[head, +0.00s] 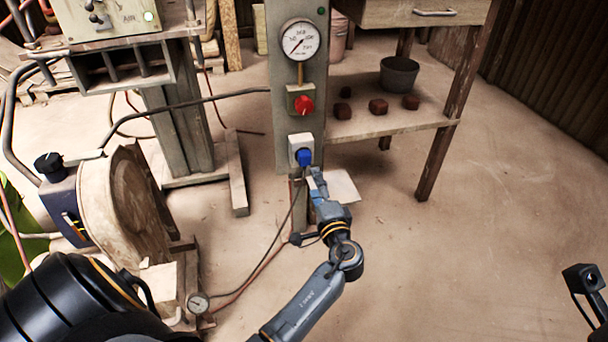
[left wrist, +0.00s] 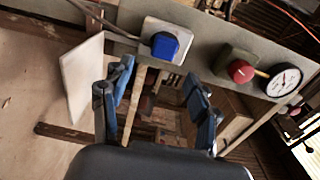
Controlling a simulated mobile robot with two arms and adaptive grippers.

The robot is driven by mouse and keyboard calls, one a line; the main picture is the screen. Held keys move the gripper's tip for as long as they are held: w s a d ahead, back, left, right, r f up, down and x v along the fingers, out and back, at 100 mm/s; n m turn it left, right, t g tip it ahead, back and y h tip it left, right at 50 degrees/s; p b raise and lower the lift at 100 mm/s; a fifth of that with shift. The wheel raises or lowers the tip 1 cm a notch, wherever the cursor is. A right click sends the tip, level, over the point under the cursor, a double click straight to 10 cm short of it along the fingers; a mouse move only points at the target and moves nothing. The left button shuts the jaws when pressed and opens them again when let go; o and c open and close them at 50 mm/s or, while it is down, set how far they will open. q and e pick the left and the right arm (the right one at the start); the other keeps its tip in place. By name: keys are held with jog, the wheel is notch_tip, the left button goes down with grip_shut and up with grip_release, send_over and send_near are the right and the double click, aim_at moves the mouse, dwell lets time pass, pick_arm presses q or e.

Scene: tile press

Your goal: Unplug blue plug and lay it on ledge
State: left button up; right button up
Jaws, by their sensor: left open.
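The blue plug (head: 304,157) sits in a white socket (head: 300,142) low on the grey-green post. It also shows in the left wrist view (left wrist: 165,46), with its cable running off to the upper left. My left gripper (head: 314,179) is open just below and in front of the plug. In the left wrist view its two fingers (left wrist: 158,82) are spread, empty, and the plug lies beyond the gap between them. A pale flat ledge (head: 342,187) sticks out at the post's lower right, and its face shows at left in the left wrist view (left wrist: 82,80).
Above the socket are a red knob (head: 304,105) and a round gauge (head: 300,39). A wooden bench with a lower shelf (head: 390,125) holding a dark bucket (head: 399,74) stands right of the post. A round-drummed machine (head: 130,200) stands at left. Floor at the right is clear.

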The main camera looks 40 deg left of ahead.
aim_at(306, 162)
pick_arm(q)
jog(key=shift+a+r, duration=0.1)
jog(key=shift+r, duration=0.2)
jog(key=shift+b+x, duration=0.8)
jog(key=shift+x, duration=3.7)
grip_shut()
jog(key=p+v, duration=0.1)
jog(key=v, duration=0.5)
